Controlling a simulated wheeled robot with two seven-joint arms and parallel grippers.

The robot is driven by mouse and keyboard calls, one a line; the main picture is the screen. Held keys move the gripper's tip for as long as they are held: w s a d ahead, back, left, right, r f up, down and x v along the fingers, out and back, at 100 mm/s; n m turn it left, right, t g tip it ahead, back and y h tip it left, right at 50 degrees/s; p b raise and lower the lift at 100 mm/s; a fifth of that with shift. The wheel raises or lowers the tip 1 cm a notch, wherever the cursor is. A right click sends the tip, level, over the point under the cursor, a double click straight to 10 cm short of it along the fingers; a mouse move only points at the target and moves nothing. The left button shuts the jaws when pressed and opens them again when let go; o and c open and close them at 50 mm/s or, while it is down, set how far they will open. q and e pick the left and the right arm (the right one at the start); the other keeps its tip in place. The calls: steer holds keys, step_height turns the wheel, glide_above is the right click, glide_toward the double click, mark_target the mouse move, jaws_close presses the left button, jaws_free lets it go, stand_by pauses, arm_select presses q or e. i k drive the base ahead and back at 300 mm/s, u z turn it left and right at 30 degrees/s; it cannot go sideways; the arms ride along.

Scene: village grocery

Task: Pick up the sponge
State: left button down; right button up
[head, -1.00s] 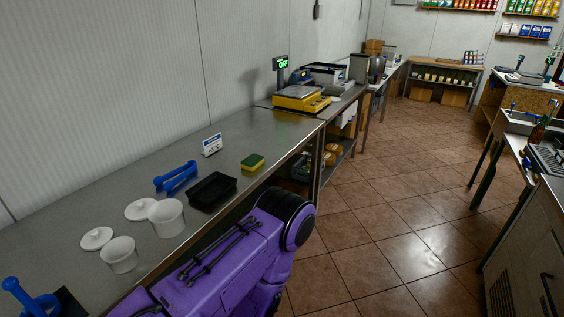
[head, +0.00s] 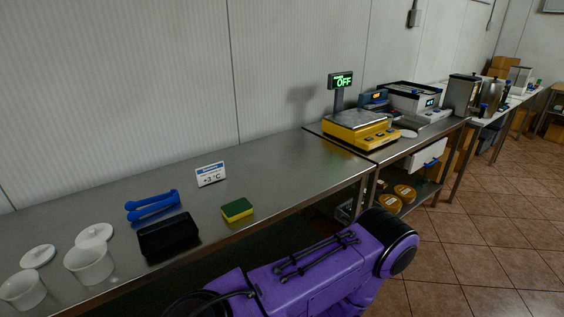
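The sponge (head: 237,209) is a small yellow and green block. It lies flat on the steel counter (head: 290,165) near the front edge, to the right of a black tray. My purple body part shows below it, in front of the counter, apart from the sponge. Neither of my grippers shows in the head view.
A black tray (head: 168,236), blue tongs (head: 152,205), white pots (head: 89,262) with lids and a +3 °C sign (head: 210,174) stand left of the sponge. A yellow scale (head: 360,128) stands further right. The counter between sponge and scale is clear.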

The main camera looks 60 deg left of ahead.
mark_target(234, 210)
steer(key=i, duration=0.7)
steer(key=u, duration=3)
